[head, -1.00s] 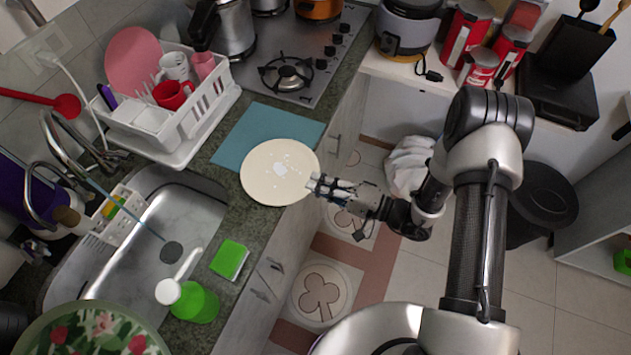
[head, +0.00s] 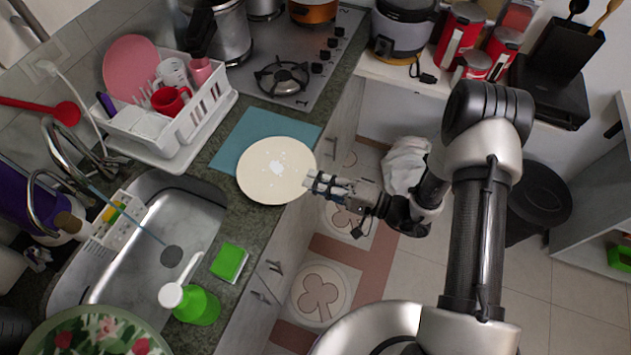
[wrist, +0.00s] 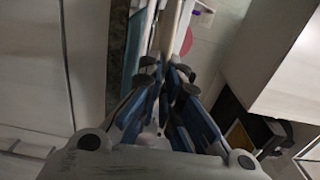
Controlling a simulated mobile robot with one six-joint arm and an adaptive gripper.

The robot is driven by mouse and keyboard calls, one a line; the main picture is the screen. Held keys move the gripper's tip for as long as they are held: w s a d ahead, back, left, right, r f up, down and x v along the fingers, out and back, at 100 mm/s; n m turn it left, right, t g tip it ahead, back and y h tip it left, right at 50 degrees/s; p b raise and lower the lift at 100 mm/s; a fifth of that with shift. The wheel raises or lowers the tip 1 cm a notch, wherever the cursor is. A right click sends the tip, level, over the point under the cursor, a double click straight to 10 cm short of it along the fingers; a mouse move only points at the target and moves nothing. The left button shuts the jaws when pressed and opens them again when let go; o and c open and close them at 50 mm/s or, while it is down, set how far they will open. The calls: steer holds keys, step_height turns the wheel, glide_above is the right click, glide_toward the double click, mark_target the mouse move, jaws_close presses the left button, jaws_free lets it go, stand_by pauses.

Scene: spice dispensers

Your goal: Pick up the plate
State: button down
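The plate (head: 276,172) is round and cream, with a few white shiny spots. In the head view it lies at the counter's edge beside the stove, over a corner of the blue cloth, its right rim reaching past the counter edge. My gripper (head: 310,181) is at that right rim, coming from the right. In the wrist view the plate (wrist: 172,28) shows edge-on as a pale strip between the fingertips (wrist: 166,68). The fingers are drawn close together on both sides of the rim. A gap under the plate cannot be made out.
The blue cloth (head: 262,132) lies beneath. A white dish rack (head: 195,125) stands at the left, a stove (head: 305,70) behind, and a sink (head: 150,270) at the front left. A green sponge (head: 229,262) lies near the counter edge. The floor at right is open.

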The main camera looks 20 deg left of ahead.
steer(key=shift+f, duration=0.1)
steer(key=d+r, duration=0.2)
steer(key=d, duration=0.5)
steer(key=s+d+r+p, duration=0.1)
steer(key=d+r, duration=0.2)
steer(key=d, duration=0.4)
steer(key=shift+p, duration=0.3)
